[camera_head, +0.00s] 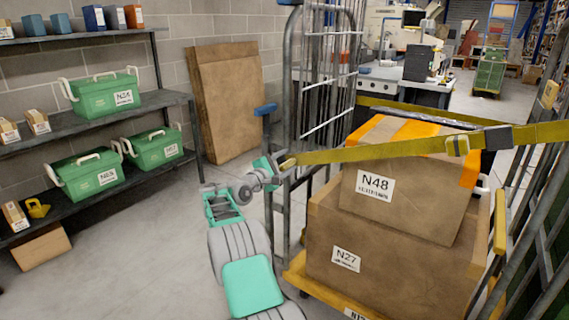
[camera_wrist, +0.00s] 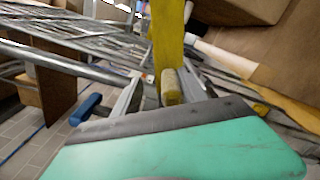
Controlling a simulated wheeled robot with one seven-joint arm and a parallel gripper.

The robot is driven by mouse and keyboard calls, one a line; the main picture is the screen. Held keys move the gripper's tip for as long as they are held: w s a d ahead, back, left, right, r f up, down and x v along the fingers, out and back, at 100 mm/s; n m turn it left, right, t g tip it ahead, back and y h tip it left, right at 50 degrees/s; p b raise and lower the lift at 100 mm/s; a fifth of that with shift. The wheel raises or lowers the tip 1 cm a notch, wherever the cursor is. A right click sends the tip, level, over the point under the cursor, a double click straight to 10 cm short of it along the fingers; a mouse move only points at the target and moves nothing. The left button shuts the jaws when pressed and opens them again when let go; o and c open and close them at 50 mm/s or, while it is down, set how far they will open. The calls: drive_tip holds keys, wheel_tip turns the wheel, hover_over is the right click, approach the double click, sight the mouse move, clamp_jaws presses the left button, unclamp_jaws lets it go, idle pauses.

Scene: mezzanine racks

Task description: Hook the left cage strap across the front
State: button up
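The yellow cage strap (camera_head: 390,149) runs nearly straight across the cage front, in front of the boxes, from my gripper at the left to the right side. It has a dark buckle (camera_head: 497,139). My gripper (camera_head: 279,167) is at the strap's left end, close beside the cage's left front post (camera_head: 284,205). In the wrist view the strap (camera_wrist: 168,35) leads away from its tan end piece (camera_wrist: 171,88), which sits between the fingers of my gripper (camera_wrist: 163,84). The fingers appear closed on it. Whether the end touches the post cannot be told.
The cage holds a lower carton (camera_head: 375,262), marked N27, and an upper carton (camera_head: 400,200), marked N48. Shelves with green bins (camera_head: 92,178) stand at the left. A flat brown carton (camera_head: 225,100) leans on the wall. The floor (camera_head: 130,265) left of the cage is clear.

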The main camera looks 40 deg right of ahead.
idle(0.3)
drive_tip(key=shift+a, duration=0.3)
drive_tip(key=s+a, duration=0.1)
drive_tip(key=a, duration=0.6)
drive_tip(key=shift+s+p, duration=0.15)
drive_tip(key=shift+p, duration=0.3)
